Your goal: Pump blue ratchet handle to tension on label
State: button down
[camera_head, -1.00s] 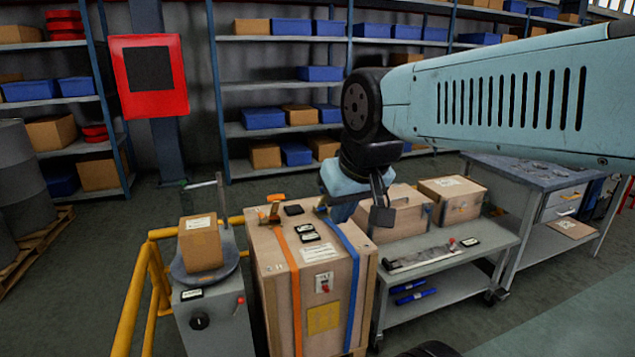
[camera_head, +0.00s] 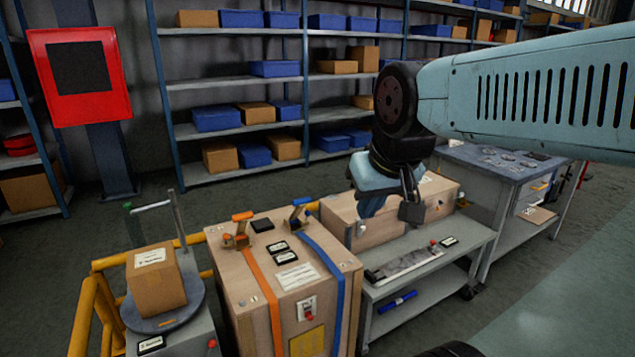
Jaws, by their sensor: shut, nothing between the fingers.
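A large wooden crate (camera_head: 225,262) stands at the centre, with an orange strap (camera_head: 268,305) and a blue strap (camera_head: 337,272) over its top and front. The blue ratchet handle (camera_head: 299,214) sits on the far right of the crate's top, at the upper end of the blue strap. Its exact angle is too small to tell. My gripper (camera_head: 361,230) is shut and empty, pointing down to the right of the blue ratchet and apart from it. A label (camera_head: 297,275) and small black devices (camera_head: 278,248) lie on the crate top; their writing is unreadable.
An orange ratchet (camera_head: 237,232) is left of the blue one. Right of the crate is a grey cart (camera_head: 440,245) with a long wooden box (camera_head: 435,197).

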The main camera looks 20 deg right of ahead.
aim_at(300, 204)
jog(key=z, duration=0.3)
jog(key=i, duration=1.05)
jog(key=u, duration=0.3)
